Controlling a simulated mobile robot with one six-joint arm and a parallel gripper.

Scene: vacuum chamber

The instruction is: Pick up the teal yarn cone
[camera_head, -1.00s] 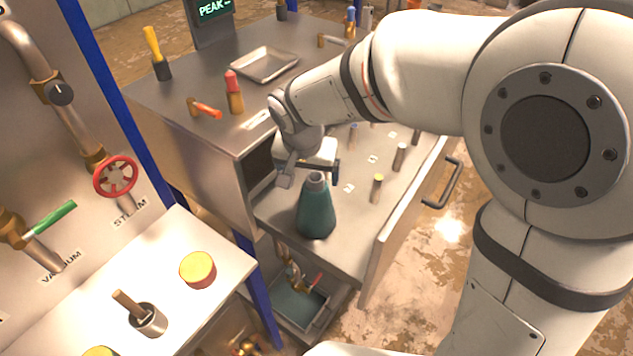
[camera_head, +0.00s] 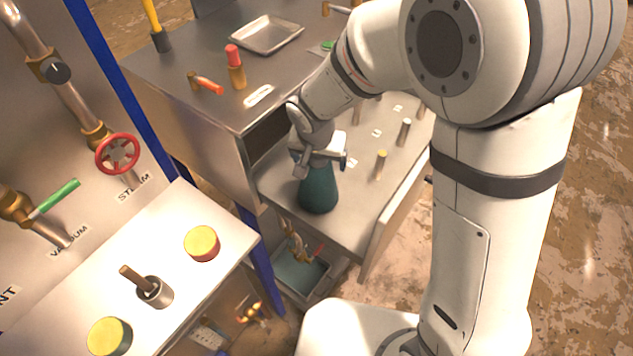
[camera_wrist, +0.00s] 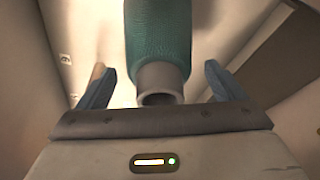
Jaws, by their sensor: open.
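The teal yarn cone (camera_head: 318,190) stands upright in the open drawer, near the drawer's left corner by the cabinet. My gripper (camera_head: 321,160) is over the top of the cone and hides its tip in the head view. In the wrist view the teal cone (camera_wrist: 158,40) with its grey hollow tip (camera_wrist: 160,82) lies between the two blue-grey fingers of my gripper (camera_wrist: 162,85). The fingers are open, with a gap on both sides of the tip. I see no contact with the cone.
The open drawer (camera_head: 345,225) also holds several small upright cylinders, one yellow-topped (camera_head: 380,165). The cabinet top (camera_head: 200,85) bears a metal tray (camera_head: 267,34), a red-capped bottle (camera_head: 235,66) and an orange-handled tool (camera_head: 206,84). A panel with a red valve wheel (camera_head: 117,153) stands left.

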